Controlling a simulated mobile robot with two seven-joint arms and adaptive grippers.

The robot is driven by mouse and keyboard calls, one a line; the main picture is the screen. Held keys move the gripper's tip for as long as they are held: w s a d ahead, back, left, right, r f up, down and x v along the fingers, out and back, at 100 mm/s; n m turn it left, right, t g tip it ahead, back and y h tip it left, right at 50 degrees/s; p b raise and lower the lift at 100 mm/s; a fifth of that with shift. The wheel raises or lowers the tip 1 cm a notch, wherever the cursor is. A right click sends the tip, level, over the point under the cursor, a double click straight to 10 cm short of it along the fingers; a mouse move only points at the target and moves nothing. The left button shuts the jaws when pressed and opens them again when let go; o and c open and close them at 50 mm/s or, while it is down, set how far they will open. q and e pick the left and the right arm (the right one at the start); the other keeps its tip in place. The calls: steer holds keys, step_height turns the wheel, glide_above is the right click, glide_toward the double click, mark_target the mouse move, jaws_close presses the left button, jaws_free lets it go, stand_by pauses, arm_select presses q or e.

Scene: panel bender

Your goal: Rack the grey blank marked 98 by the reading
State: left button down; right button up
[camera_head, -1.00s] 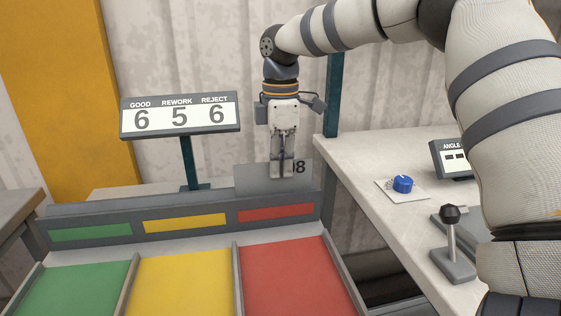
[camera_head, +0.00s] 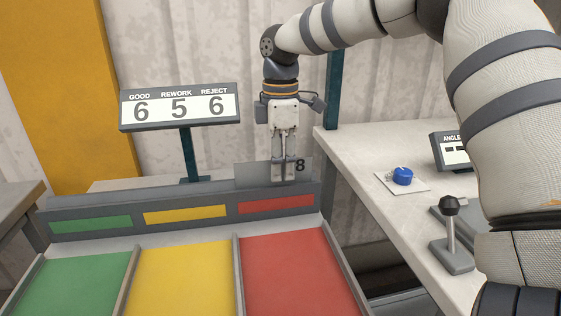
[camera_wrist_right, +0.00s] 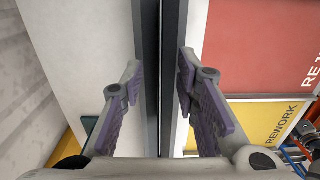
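The grey blank (camera_head: 252,174) stands upright at the red-labelled end of the rack, its lower edge hidden behind the rack's front rail (camera_head: 180,213). Only an "8" of its mark shows beside my fingers. My right gripper (camera_head: 284,171) points down over the blank. In the right wrist view its fingers (camera_wrist_right: 160,100) are apart, on either side of a dark upright edge, with gaps showing. The counter sign (camera_head: 180,108) reads GOOD 6, REWORK 5, REJECT 6. The angle display (camera_head: 452,150) is partly covered by my arm and its reading is unreadable. My left gripper is out of view.
Green (camera_head: 75,285), yellow (camera_head: 180,280) and red (camera_head: 295,270) sloped bays lie in front of the rack, empty where visible.

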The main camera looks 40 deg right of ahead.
step_height(320, 180, up, 12)
stand_by(0.5)
stand_by(0.3)
